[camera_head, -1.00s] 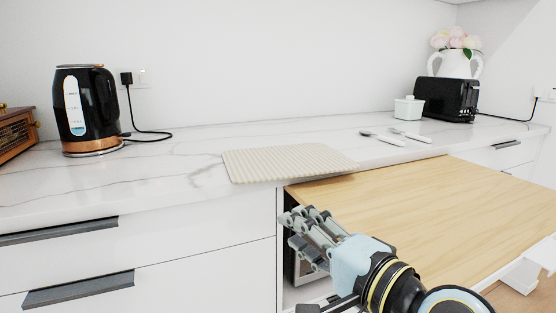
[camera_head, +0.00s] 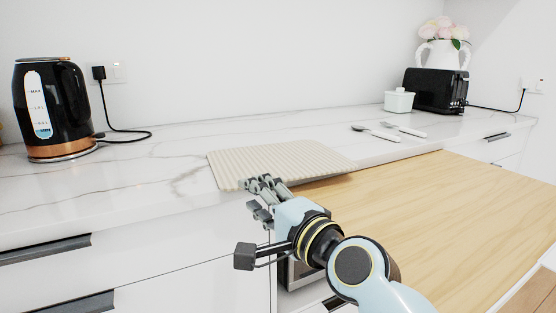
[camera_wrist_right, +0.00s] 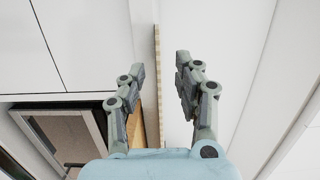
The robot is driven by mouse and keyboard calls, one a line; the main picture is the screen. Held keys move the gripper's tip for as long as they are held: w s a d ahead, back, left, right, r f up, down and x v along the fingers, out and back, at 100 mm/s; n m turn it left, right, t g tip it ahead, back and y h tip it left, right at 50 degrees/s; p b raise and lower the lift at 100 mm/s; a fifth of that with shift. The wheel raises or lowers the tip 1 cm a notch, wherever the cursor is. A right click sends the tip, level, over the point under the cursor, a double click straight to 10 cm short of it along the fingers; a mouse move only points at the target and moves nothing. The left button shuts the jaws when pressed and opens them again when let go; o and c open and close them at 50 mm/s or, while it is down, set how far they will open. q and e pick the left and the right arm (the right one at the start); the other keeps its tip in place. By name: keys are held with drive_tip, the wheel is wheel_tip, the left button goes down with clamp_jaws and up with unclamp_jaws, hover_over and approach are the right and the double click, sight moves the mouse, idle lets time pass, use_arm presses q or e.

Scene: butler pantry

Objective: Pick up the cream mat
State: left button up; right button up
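The cream mat (camera_head: 270,160) is a flat, ridged rectangle lying on the white marble counter. Its front edge sticks out past the counter's front edge. My right gripper (camera_head: 256,192) is at the mat's front edge in the head view, with its fingers pointing toward it. In the right wrist view, my right gripper (camera_wrist_right: 158,75) is open. The mat (camera_wrist_right: 157,85) shows there edge-on as a thin beige strip between the two fingers, with gaps on both sides. My left gripper is in neither view.
A black kettle (camera_head: 55,105) stands on the counter at the left. A spoon (camera_head: 375,132), a fork (camera_head: 405,129), a pale green lidded box (camera_head: 399,100), a black toaster (camera_head: 436,91) and a flower vase (camera_head: 443,54) are at the right. A wooden surface (camera_head: 440,205) lies in front.

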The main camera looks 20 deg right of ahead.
drive_tip(key=x, duration=0.4)
drive_tip(key=shift+a+f, duration=0.1)
drive_tip(key=shift+a, duration=0.1)
clamp_jaws()
